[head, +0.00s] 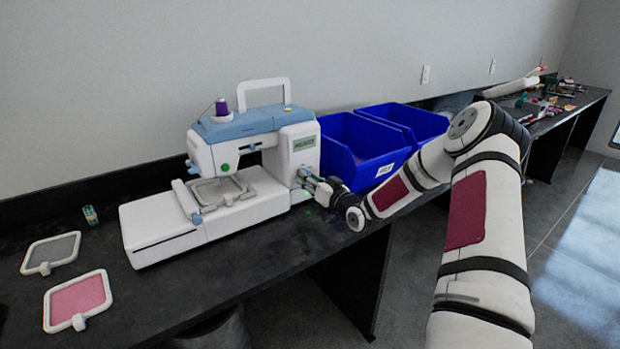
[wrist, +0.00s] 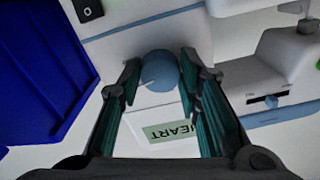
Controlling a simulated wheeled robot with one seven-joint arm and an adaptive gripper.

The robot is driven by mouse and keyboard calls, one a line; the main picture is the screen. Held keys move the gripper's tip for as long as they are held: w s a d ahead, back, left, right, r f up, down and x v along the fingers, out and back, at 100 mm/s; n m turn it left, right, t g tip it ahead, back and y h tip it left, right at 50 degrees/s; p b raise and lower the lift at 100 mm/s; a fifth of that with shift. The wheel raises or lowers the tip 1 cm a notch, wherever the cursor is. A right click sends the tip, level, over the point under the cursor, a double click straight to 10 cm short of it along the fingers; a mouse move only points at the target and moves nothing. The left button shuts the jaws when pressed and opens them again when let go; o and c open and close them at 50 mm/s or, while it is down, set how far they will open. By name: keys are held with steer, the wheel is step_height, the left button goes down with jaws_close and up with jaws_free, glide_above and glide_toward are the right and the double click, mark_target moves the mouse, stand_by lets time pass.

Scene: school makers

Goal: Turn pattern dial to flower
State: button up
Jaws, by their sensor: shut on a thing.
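The white and blue embroidery machine (head: 228,135) stands on the black bench. Its pattern dial is a round blue knob (wrist: 158,70) with a pale mark, on the machine's right end. My gripper (wrist: 160,75) is shut on the dial, one finger on each side of it; it also shows in the head view (head: 308,182). In the head view my gripper hides the dial. The small green display (wrist: 172,131) appears upside down in the wrist view and reads HEART, its first letter partly cut by a finger. The display also shows in the head view (head: 304,143).
Two blue bins (head: 362,150) stand close to the right of the machine, behind my forearm. Two hoop frames, one grey (head: 52,252) and one pink (head: 78,299), lie at the bench's left. A purple thread spool (head: 221,107) sits on top of the machine.

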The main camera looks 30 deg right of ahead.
steer(key=shift+a+m+p, duration=0.1)
steer(key=shift+m+p, duration=0.85)
steer(key=shift+m, duration=3.35)
steer(key=o, duration=1.1)
steer(key=shift+o, duration=0.2)
steer(key=s, duration=1.2)
steer(key=shift+d, duration=0.25)
